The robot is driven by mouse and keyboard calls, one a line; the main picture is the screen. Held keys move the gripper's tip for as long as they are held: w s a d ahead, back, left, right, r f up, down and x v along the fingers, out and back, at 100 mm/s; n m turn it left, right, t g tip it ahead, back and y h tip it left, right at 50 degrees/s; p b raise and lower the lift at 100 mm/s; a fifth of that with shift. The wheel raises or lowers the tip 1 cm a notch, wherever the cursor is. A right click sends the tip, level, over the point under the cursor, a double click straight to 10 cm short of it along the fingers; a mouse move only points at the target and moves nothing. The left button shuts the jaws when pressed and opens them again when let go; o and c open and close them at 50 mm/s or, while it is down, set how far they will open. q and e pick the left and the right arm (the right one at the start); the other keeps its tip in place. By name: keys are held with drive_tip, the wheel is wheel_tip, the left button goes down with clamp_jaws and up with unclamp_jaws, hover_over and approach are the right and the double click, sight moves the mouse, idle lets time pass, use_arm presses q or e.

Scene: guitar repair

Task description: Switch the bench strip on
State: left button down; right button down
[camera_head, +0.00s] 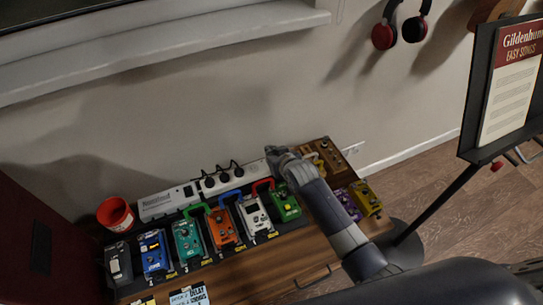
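The bench strip (224,179) is a long white power strip lying along the back of the wooden pedal bench, against the wall. Several black plugs with cables sit in it. My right gripper (271,152) is at the strip's right end, with the arm reaching in from the lower right. The gripper and wrist cover part of that end. I cannot tell whether the gripper touches the strip, or whether its fingers are open or shut. The strip's switch cannot be made out clearly. My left gripper is not in view.
A row of coloured effect pedals, including an orange one (221,229), stands in front of the strip. A red cup (115,214) is at the bench's left.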

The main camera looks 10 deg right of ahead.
drive_tip(key=shift+f, duration=0.4)
drive_tip(key=shift+w+r+p, duration=0.1)
drive_tip(key=shift+w+p, duration=0.05)
drive_tip(key=shift+p, duration=0.2)
drive_tip(key=shift+w+f+g+p, duration=0.1)
drive_tip(key=shift+f+g+p, duration=0.3)
drive_tip(key=shift+g, duration=0.2)
drive_tip(key=shift+w, duration=0.1)
drive_tip(key=shift+w+a, duration=0.2)
drive_tip(key=shift+w, duration=0.5)
drive_tip(key=shift+r, duration=0.1)
drive_tip(key=shift+r, duration=0.2)
